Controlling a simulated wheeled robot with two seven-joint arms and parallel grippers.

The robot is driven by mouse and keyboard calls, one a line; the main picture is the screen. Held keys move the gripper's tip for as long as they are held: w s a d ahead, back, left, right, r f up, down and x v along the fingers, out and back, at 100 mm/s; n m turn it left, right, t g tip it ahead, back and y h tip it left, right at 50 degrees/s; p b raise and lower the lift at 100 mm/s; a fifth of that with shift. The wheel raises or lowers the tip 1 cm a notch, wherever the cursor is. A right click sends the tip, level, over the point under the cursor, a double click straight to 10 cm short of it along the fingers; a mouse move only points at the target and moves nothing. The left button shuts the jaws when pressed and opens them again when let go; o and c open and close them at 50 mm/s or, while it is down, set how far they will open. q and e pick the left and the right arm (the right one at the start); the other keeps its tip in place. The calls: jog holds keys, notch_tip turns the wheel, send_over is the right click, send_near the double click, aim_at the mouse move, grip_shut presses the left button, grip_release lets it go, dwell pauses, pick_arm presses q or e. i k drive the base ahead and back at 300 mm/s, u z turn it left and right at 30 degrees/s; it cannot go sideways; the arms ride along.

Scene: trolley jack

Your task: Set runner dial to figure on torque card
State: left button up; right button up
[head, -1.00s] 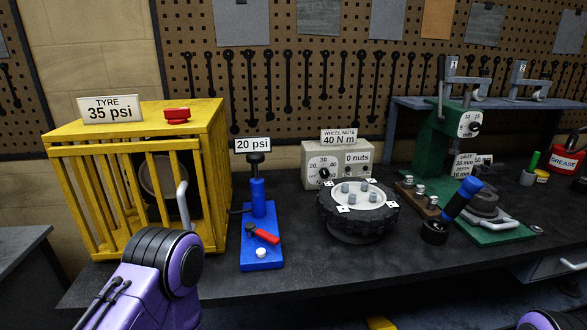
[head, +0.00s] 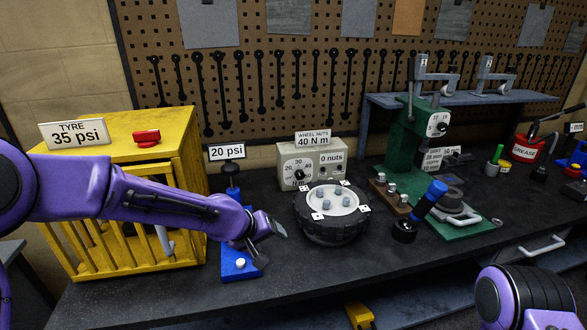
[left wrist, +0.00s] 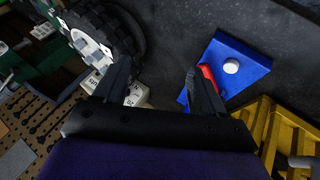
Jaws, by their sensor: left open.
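The runner box (head: 328,158) is grey, stands behind the wheel and carries a black dial knob (head: 300,175) on a numbered white face. I cannot tell which figure the knob points at. The torque card (head: 312,140) on top reads WHEEL NUTS 40 N m. A display beside the dial reads 0 nuts. In the left wrist view the box (left wrist: 138,92) shows partly between the open fingers (left wrist: 157,86). My right gripper is out of view.
A wheel with a black tyre (head: 328,232) stands in front of the box. A blue pump (head: 240,266) with a 20 psi card and a yellow cage (head: 187,125) stand left. A green press (head: 418,140) and a blue-handled tool (head: 425,205) stand right. The front bench strip is clear.

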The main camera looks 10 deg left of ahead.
aim_at(300, 174)
jog(key=z, duration=0.05)
jog(key=i, duration=1.4)
